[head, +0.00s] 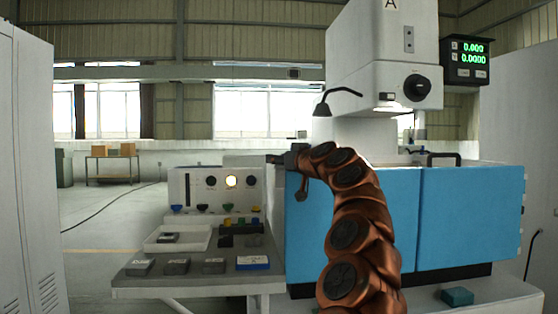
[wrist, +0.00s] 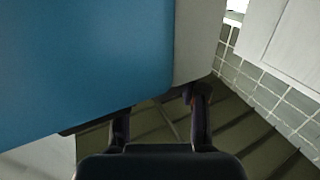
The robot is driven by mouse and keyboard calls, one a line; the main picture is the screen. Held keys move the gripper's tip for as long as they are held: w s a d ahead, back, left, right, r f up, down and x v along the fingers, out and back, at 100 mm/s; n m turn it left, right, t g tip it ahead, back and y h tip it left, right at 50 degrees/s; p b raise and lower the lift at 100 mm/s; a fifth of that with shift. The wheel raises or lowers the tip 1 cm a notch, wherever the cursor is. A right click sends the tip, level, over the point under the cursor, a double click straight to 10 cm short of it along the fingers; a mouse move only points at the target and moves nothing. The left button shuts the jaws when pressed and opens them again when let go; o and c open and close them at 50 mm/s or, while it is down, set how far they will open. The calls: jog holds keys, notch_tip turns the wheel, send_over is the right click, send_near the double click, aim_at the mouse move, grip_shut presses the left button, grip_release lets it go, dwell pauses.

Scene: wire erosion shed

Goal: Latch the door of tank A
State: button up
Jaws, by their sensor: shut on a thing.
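Tank A has a broad blue front (head: 470,215) below the white machine head marked A (head: 370,50). My copper-coloured arm crosses this front and hides part of it. My gripper (head: 290,162) is at the front's upper left corner. In the wrist view a blue panel (wrist: 90,60) with a pale edge strip (wrist: 195,40) lies beyond the fingers. My gripper (wrist: 158,115) is shut on a dark part at the door edge, mostly hidden by the fingers. A small dark fitting (head: 523,195) is on the tank's right end.
A control console (head: 215,190) with a lit lamp stands left of the tank. A side table (head: 190,280) in front of it carries a white tray (head: 177,239) and small blocks. A grey cabinet (head: 30,150) borders the far left. Open floor lies between.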

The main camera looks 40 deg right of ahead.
jog(key=o, duration=1.2)
jog(key=shift+c, duration=0.2)
jog(key=s+a, duration=0.2)
jog(key=s, duration=0.9)
jog(key=shift+s+a, duration=0.15)
jog(key=shift+s, duration=0.25)
